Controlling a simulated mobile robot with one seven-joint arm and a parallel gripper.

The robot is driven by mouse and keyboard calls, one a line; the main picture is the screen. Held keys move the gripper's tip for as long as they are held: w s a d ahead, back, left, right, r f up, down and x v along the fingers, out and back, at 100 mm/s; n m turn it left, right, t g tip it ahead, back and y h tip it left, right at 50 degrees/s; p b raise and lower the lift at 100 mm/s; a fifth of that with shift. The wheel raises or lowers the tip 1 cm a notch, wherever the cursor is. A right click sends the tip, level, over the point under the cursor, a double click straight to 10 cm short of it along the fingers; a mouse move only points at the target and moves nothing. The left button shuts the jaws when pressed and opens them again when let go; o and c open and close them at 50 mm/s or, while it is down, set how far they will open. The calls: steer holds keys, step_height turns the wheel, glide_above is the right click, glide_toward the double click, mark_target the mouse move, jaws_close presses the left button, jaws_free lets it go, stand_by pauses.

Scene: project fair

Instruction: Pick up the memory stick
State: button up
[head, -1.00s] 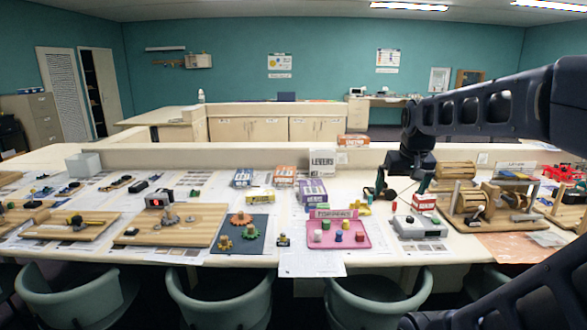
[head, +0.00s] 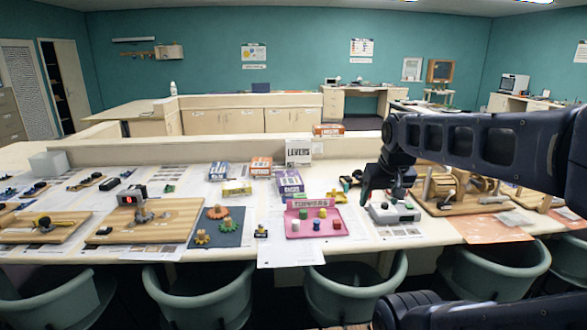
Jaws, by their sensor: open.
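I cannot make out the memory stick for certain among the many small items on the long table (head: 265,254). My gripper (head: 383,194) hangs from the arm at the right of centre, pointing down with its fingers apart. It appears over or just behind a grey box with coloured knobs (head: 394,212). I see nothing held between the fingers. The gripper and arm hide part of the table behind them.
A pink tray (head: 296,234) with small coloured pieces lies left of the gripper. A dark blue mat (head: 229,239) with gear-like parts lies further left. A wooden apparatus (head: 470,207) stands at right. Green chairs (head: 355,287) line the front edge.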

steer(key=c, duration=0.5)
steer(key=shift+c, duration=0.2)
